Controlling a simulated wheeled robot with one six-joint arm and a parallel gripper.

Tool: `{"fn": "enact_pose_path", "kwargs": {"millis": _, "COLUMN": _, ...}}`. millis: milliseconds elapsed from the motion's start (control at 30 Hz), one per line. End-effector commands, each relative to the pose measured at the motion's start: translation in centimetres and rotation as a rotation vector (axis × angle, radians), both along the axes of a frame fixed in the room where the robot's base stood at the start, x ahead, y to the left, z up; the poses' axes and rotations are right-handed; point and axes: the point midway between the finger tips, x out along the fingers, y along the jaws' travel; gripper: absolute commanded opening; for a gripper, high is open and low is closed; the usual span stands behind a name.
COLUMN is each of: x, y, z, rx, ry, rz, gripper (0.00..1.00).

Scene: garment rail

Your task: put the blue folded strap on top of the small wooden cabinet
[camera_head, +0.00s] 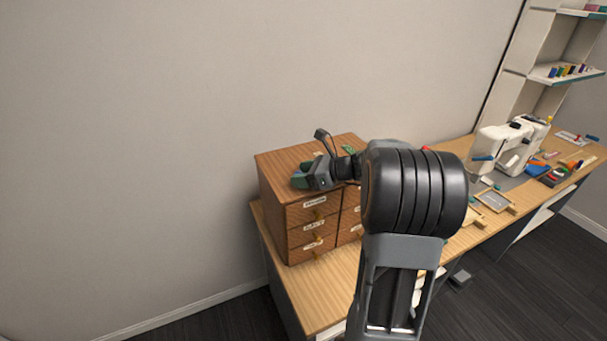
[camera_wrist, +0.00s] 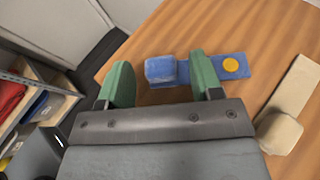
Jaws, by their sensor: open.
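The small wooden cabinet (camera_head: 291,159) stands on the left end of the long table, with labelled drawers on its front. My gripper (camera_head: 303,176) is low over the cabinet's top at its left front. In the wrist view my gripper (camera_wrist: 161,74) is open, with green fingers spread apart. The blue folded strap (camera_wrist: 161,71) lies on a wooden surface that appears to be the cabinet top. Its thick folded end is between the fingertips, and its flat part with a yellow disc extends right, behind the right finger. The strap is hidden in the head view.
A beige strap (camera_wrist: 290,101) lies to the right of the blue one. A small green thing (camera_head: 348,149) is on the cabinet's back part. A white sewing machine (camera_head: 508,146) stands farther along the table (camera_head: 339,288). Shelving with folded cloth (camera_wrist: 36,104) is beyond the wooden edge.

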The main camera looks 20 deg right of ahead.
Motion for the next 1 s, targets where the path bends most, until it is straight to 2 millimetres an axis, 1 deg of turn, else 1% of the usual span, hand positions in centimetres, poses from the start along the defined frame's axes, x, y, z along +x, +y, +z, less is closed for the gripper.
{"fn": "enact_pose_path", "kwargs": {"millis": 167, "x": 0.0, "y": 0.0, "z": 0.6, "rx": -0.001, "ry": -0.001, "rz": 0.000, "gripper": 0.59}}
{"fn": "enact_pose_path", "kwargs": {"millis": 267, "x": -0.7, "y": -0.9, "z": 0.8, "rx": -0.002, "ry": -0.002, "rz": -0.003, "gripper": 0.59}}
{"fn": "enact_pose_path", "kwargs": {"millis": 600, "x": -5.0, "y": -5.1, "z": 3.2, "rx": -0.002, "ry": -0.002, "rz": -0.003, "gripper": 0.59}}
{"fn": "enact_pose_path", "kwargs": {"millis": 833, "x": -7.1, "y": -7.1, "z": 4.4, "rx": -0.002, "ry": -0.002, "rz": -0.003, "gripper": 0.59}}
{"fn": "enact_pose_path", "kwargs": {"millis": 933, "x": -7.6, "y": -7.1, "z": 4.7, "rx": -0.016, "ry": -0.002, "rz": 0.012, "gripper": 0.59}}
{"fn": "enact_pose_path", "kwargs": {"millis": 967, "x": -7.7, "y": -6.7, "z": 4.7, "rx": -0.037, "ry": -0.001, "rz": 0.030, "gripper": 0.59}}
{"fn": "enact_pose_path", "kwargs": {"millis": 1000, "x": -8.0, "y": -5.6, "z": 4.5, "rx": -0.086, "ry": -0.004, "rz": 0.069, "gripper": 0.59}}
